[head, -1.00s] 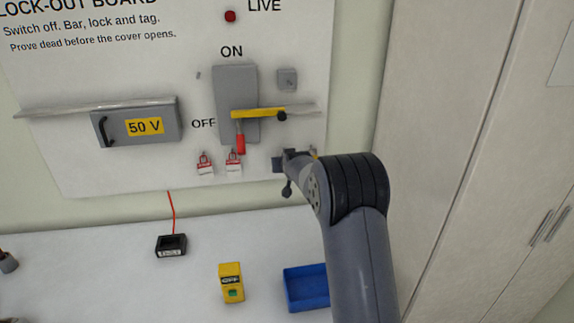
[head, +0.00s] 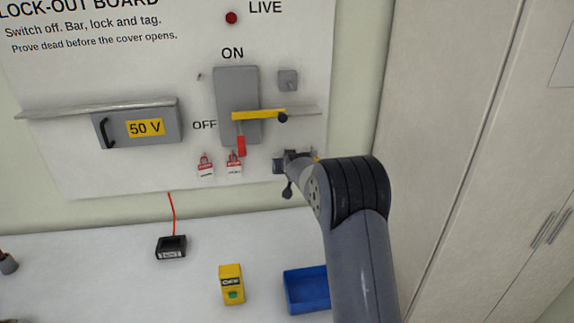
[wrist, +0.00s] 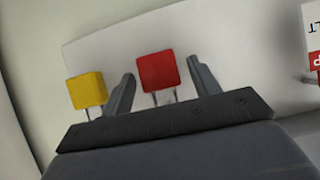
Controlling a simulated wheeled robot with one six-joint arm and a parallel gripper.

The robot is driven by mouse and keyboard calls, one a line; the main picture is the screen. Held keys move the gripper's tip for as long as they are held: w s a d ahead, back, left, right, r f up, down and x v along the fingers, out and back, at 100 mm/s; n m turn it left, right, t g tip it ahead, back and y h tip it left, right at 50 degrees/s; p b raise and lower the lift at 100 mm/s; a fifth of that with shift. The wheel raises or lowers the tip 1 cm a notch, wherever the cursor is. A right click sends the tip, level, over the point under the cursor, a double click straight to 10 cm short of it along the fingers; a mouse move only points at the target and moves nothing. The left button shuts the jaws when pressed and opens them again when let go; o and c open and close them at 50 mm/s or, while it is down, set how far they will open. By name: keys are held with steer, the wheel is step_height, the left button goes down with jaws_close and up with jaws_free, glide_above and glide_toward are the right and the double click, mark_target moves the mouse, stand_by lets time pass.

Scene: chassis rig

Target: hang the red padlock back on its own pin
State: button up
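A red padlock (wrist: 158,72) shows in the wrist view as a red block with its thin shackle toward the bottom of the picture. It stands between the two fingers of my gripper (wrist: 160,84), with a narrow gap visible on each side. The fingers are apart; I see no clear contact. A yellow padlock (wrist: 87,90) is just outside the left finger. In the head view my gripper (head: 284,162) is at the board's lower right and hides the red padlock. Its pin cannot be made out.
Two red-and-white tags (head: 205,166) (head: 234,164) hang left of my gripper. A yellow bar (head: 258,114) crosses the switch (head: 236,90), whose red handle (head: 241,146) points down. A blue tray (head: 306,290) and a yellow box (head: 231,284) stand on the bench below.

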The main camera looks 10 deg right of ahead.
steer(key=shift+o, duration=0.3)
steer(key=shift+s, duration=0.1)
steer(key=b+v, duration=0.3)
steer(key=v, duration=0.7)
steer(key=shift+s+r, duration=0.25)
steer(key=shift+s, duration=0.05)
steer(key=p+x, duration=0.3)
steer(key=x, duration=0.7)
steer(key=shift+f+p, duration=0.15)
steer(key=shift+p, duration=0.25)
